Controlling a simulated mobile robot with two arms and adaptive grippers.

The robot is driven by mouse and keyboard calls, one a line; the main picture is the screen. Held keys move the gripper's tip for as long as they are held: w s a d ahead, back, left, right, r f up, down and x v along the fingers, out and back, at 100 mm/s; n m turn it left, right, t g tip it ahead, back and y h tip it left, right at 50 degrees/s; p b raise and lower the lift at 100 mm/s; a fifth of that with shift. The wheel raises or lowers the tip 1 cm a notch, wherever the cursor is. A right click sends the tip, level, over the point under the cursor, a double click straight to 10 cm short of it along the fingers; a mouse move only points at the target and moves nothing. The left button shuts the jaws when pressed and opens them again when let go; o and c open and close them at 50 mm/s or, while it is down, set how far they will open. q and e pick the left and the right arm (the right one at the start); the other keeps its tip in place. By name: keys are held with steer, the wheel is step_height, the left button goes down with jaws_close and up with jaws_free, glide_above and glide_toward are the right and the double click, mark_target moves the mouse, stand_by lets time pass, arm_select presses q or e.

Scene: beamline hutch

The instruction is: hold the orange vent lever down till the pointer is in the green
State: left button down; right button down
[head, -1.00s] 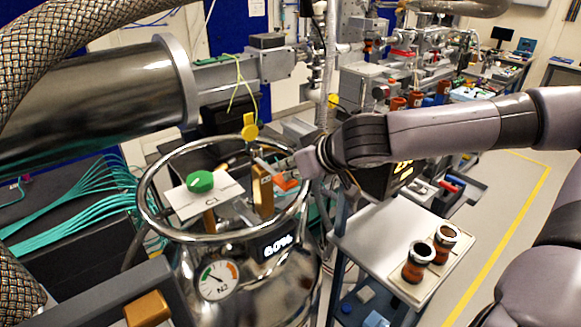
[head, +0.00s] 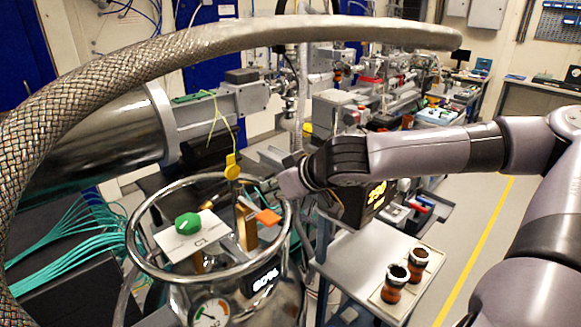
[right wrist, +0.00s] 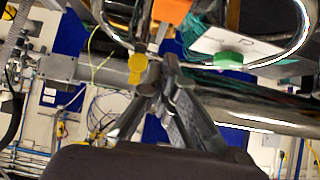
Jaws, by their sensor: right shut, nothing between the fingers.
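The orange vent lever (head: 267,217) is inside the ring on top of the steel dewar (head: 262,308), beside a brass block (head: 246,228). My right gripper (head: 268,186) is shut and empty just above and behind the lever, apparently apart from it. In the right wrist view the closed fingertips (right wrist: 166,78) are below the orange lever (right wrist: 171,11) in the picture, with a gap between them. The round gauge (head: 211,314) on the dewar's front has green at left and orange at right. It is cut by the bottom edge, and I cannot read its pointer clearly. My left gripper is not in view.
A green knob (head: 188,223) on a white plate and a yellow tag (head: 232,167) are close to the lever. A braided hose (head: 180,58) arches across the view. A cart (head: 345,262) with two brown jars stands at right.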

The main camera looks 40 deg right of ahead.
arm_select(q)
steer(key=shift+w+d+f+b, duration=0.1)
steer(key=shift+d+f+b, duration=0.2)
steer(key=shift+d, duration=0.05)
arm_select(e)
steer(key=v, duration=0.8)
steer(key=shift+d+r, duration=0.25)
steer(key=shift+r, duration=0.1)
steer(key=shift+w, duration=0.1)
